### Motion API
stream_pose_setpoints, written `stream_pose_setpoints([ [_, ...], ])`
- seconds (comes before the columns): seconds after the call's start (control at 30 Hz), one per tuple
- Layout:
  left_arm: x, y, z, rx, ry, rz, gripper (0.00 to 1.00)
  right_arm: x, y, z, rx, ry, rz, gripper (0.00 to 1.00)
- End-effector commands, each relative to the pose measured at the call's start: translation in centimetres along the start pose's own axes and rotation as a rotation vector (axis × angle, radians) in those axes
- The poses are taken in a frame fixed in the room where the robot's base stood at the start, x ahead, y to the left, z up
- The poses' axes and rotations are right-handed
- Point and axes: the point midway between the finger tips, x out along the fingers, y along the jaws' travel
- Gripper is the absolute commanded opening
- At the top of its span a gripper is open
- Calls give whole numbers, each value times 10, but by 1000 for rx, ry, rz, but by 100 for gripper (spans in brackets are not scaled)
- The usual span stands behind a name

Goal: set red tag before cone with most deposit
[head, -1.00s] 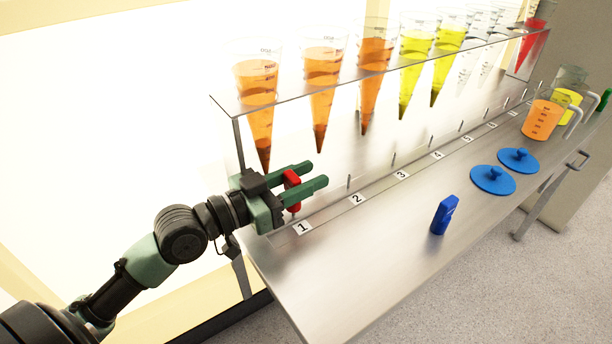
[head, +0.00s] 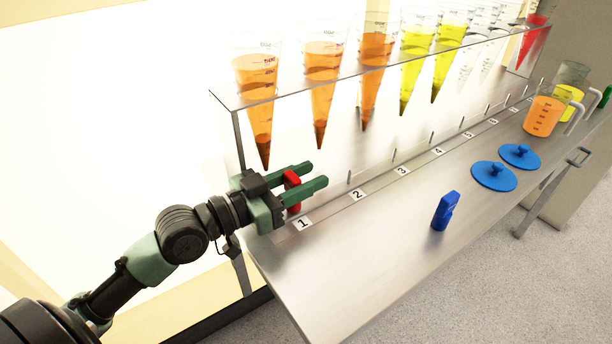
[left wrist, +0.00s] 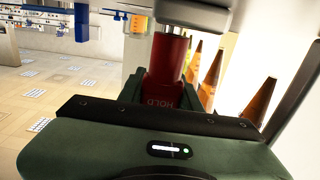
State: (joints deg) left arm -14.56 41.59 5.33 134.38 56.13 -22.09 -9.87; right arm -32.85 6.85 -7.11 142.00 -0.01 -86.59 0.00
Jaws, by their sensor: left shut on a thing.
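My left gripper (head: 308,182) is shut on the red tag (head: 292,190), just above the label 1 at the left end of the shelf. In the left wrist view the red tag (left wrist: 168,75) sits between the fingers and shows the word HOLD. Several cones hang in a clear rack above. The first orange cone (head: 257,100), second orange cone (head: 322,85) and third orange cone (head: 373,75) have dark deposit in their tips. Two yellow cones (head: 415,75) follow, then clear ones and a red one (head: 531,45). My right gripper is not in view.
A blue tag (head: 445,211) stands upright on the steel shelf (head: 360,260). Two blue lids (head: 493,177) lie to its right. Jugs of orange (head: 541,117) and yellow liquid (head: 566,97) stand at the far right. The front left of the shelf is clear.

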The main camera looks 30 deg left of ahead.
Motion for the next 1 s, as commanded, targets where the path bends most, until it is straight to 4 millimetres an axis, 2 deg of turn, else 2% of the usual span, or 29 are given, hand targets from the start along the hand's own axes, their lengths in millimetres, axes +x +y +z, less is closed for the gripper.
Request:
stream_pose_setpoints([
  [0.27, 0, 0, 2, 0, 0, 0, 0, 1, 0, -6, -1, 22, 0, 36],
  [0.3, 0, 0, 2, 0, 0, 0, 42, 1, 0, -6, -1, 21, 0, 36],
  [0.37, 0, 0, 2, 0, 0, 0, 59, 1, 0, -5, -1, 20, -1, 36],
  [0.73, 0, 0, 2, 0, 0, 0, 59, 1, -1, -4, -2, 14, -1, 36],
  [0.83, 0, 0, 2, 0, 0, 0, 59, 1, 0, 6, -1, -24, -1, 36],
  [0.87, -1, 0, 2, 0, -1, 0, 59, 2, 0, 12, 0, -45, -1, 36],
  [1.0, -18, 0, 5, 0, -6, -1, 59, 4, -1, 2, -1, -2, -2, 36],
])
